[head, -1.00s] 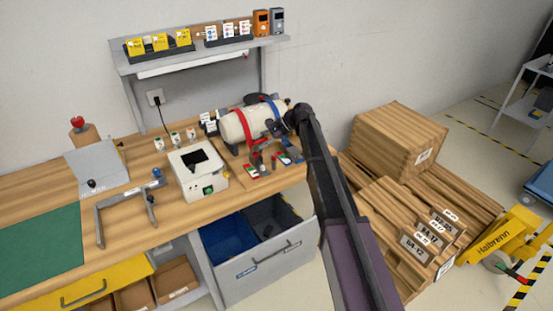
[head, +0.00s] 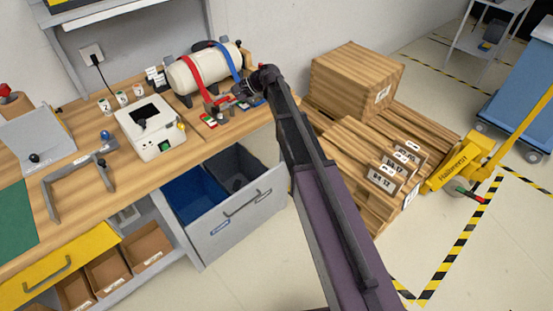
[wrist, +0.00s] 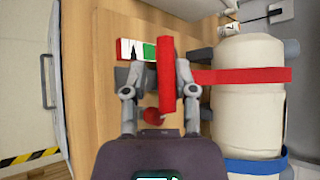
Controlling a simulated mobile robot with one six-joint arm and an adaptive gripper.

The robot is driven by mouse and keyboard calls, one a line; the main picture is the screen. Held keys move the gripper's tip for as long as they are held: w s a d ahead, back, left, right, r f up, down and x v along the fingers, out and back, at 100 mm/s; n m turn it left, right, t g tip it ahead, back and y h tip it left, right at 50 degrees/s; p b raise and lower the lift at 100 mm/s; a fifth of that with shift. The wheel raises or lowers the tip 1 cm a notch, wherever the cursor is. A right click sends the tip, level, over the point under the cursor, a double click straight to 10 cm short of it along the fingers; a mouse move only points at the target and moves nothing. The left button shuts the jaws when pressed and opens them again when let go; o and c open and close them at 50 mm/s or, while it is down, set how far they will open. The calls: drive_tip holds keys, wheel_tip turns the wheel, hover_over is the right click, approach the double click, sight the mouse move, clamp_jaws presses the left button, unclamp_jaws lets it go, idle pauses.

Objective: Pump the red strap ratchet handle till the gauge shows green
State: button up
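A cream cylinder (head: 203,70) lies on the bench, with a red strap (head: 192,70) and a blue strap (head: 228,60) around it. In the wrist view the red ratchet handle (wrist: 166,85) stands between the two fingers of my gripper (wrist: 160,72). The right finger is very close to the handle; a gap shows on the left. The gauge (wrist: 138,50) has red, white and green parts; its dark needle appears over the white, left of the green. In the head view my gripper (head: 245,90) is in front of the cylinder and partly hides the ratchets.
A white box device (head: 150,128) and a grey U-shaped frame (head: 70,165) stand left on the bench. An open grey drawer (head: 240,205) juts out below. Wooden crates (head: 355,80) stand to the right. A red knob (wrist: 153,115) shows between the fingers.

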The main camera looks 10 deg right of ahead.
drive_tip(key=shift+s+d+f+n+t+y+b, duration=0.25)
drive_tip(key=shift+f+b, duration=0.3)
drive_tip(key=shift+b, duration=0.35)
drive_tip(key=shift+s+f+n+t+y+b, duration=0.2)
drive_tip(key=shift+f+t+y+b, duration=0.25)
drive_tip(key=shift+b, duration=0.45)
drive_tip(key=shift+s+d+f+n+t+y+b, duration=0.15)
drive_tip(key=shift+f+n+y+b, duration=0.1)
drive_tip(key=shift+f+b, duration=0.55)
drive_tip(key=f+b, duration=0.1)
drive_tip(key=b, duration=0.1)
drive_tip(key=f+n+y+b, duration=0.1)
drive_tip(key=b, duration=0.2)
drive_tip(key=f+n+t+y+b, duration=0.1)
drive_tip(key=b, duration=0.1)
drive_tip(key=shift+s+d+f+b, duration=0.2)
drive_tip(key=shift+s+b, duration=0.05)
drive_tip(key=shift+b, duration=0.1)
drive_tip(key=p+v, duration=0.2)
drive_tip(key=v, duration=1.2)
drive_tip(key=s+f+n+g+h+p, duration=0.1)
drive_tip(key=s+f+h+p, duration=0.2)
drive_tip(key=s, duration=0.3)
drive_tip(key=s+d+f+n+g+h+p, duration=0.1)
drive_tip(key=s+f+h+p, duration=0.1)
drive_tip(key=s+h, duration=0.3)
drive_tip(key=shift+s+f+p, duration=0.4)
drive_tip(key=shift+s+p, duration=0.4)
drive_tip(key=shift+s, duration=0.25)
